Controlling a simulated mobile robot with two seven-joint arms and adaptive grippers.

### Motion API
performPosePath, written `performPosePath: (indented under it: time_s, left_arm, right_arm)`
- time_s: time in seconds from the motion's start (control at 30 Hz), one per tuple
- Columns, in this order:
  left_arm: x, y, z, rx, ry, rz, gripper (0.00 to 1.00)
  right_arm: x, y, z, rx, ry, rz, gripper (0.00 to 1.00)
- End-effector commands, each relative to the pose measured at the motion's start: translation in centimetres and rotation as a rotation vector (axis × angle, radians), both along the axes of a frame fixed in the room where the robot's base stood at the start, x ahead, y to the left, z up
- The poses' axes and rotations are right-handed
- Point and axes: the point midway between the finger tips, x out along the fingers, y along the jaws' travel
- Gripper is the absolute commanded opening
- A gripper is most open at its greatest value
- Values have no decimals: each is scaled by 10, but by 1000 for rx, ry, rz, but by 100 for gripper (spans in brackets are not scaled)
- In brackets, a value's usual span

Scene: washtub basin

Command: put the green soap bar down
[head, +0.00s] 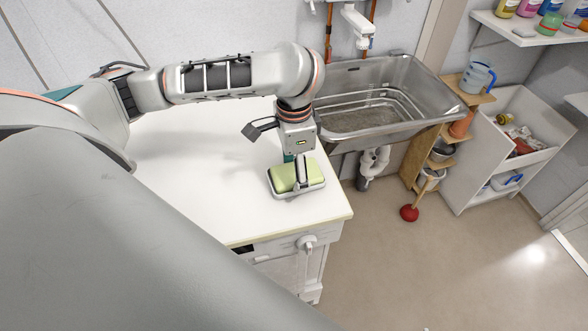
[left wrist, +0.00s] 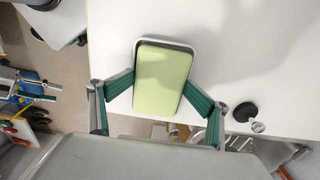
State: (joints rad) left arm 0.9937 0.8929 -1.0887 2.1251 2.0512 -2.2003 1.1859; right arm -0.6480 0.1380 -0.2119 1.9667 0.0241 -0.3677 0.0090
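The green soap bar (head: 283,177) is at the soap dish (head: 304,191), a pale tray with a rim, near the front right corner of the white counter. In the left wrist view the soap bar (left wrist: 162,80) lies over the dish (left wrist: 170,41), whose rim shows along the far and left edges. My left gripper (head: 300,172) points down over the soap. Its green-padded fingers (left wrist: 160,77) meet the bar's two long sides. I cannot tell whether the bar touches the dish floor. My right gripper is not in view.
The white counter (head: 190,170) is clear around the dish, with its edge close by. A metal washtub (head: 385,100) stands behind to the right. Wooden shelves with a blue jug (head: 477,76) and a red plunger (head: 409,213) are further right.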

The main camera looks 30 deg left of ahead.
Motion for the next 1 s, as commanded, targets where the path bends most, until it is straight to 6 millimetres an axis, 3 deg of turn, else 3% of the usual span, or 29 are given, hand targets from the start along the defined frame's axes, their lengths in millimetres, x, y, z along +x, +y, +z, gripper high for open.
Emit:
performPosePath:
  time_s: [0.23, 0.7, 1.0]
  left_arm:
    - [1, 0, 11, 0, -3, 0, 68]
    - [2, 0, 96, 0, -6, 1, 68]
    - [1, 0, 121, -1, -3, 1, 68]
  right_arm:
    - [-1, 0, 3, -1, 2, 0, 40]
    - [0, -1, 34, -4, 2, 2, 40]
    - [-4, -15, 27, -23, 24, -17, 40]
